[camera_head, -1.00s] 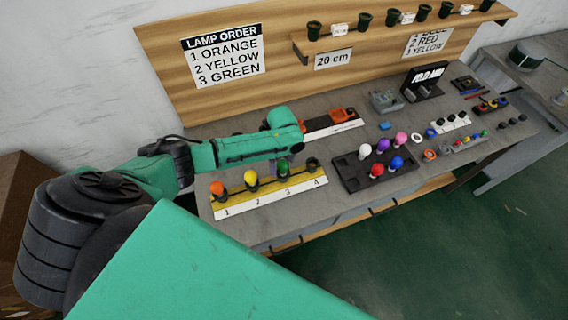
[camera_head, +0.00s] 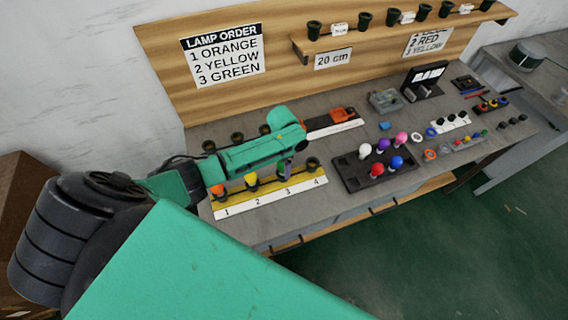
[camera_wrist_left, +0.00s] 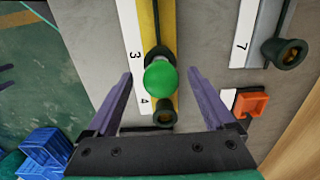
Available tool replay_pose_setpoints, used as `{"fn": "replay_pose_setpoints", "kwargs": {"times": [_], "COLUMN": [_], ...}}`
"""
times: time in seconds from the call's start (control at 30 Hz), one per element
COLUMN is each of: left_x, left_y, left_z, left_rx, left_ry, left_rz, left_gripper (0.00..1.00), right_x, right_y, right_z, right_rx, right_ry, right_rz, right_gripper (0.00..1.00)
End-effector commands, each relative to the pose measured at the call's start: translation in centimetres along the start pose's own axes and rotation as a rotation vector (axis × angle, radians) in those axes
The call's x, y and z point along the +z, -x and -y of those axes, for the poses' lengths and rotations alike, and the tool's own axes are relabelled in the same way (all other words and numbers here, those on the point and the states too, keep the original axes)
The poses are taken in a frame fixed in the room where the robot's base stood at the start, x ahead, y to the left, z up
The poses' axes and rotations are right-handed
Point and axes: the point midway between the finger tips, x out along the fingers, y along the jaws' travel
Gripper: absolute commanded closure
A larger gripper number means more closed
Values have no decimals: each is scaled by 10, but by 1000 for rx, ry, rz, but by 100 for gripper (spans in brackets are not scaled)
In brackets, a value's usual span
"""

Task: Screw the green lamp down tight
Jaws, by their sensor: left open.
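The green lamp (camera_wrist_left: 160,78) sits in the socket at position 3 of the yellow strip with the white number label (camera_head: 270,198). From the head view the green lamp (camera_head: 281,168) is partly hidden by my gripper. My left gripper (camera_wrist_left: 159,76) is open, with one purple finger on each side of the green lamp and a visible gap to each. In the head view my left gripper (camera_head: 288,166) points down at position 3. Whether the lamp is fully seated cannot be told. My right gripper is not in view.
An orange lamp (camera_head: 217,190) and a yellow lamp (camera_head: 251,181) stand at positions 1 and 2. The socket at 4 (camera_head: 312,163) is empty and close by. A dark tray (camera_head: 350,177) with several coloured lamps lies to the right. An orange part (camera_wrist_left: 251,103) lies near the gripper.

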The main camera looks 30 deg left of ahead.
Motion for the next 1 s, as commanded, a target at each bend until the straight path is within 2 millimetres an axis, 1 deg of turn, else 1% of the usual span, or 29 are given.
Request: {"fn": "replay_pose_setpoints", "kwargs": {"times": [0.17,0.27,0.3,0.33,0.37,0.43,0.47,0.5,0.57,0.6,0.7,0.77,0.97,1.0], "left_x": [0,0,0,0,0,0,0,0,0,0,-1,-1,-1,-1], "left_y": [0,0,0,0,0,0,0,0,0,0,0,0,-1,-1], "left_z": [1,1,1,1,1,1,1,1,2,2,2,1,1,1], "left_rx": [0,0,0,0,0,0,0,-1,-1,-1,-1,0,0,-1], "left_ry": [-1,-2,-2,-2,-3,-3,-7,-36,-132,-217,-378,-409,-415,-450], "left_rz": [0,0,0,0,0,0,0,0,0,1,0,-1,-1,0], "left_gripper": [13,47,62,74,82,82,89,89,89,89,89,89,89,89], "right_x": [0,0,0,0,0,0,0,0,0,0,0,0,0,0], "right_y": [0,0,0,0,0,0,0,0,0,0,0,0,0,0], "right_z": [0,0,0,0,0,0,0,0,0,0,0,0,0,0], "right_rx": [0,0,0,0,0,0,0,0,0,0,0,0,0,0], "right_ry": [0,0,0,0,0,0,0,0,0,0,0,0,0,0], "right_rz": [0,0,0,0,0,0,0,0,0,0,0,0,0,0], "right_gripper": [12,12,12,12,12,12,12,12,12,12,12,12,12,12]}}
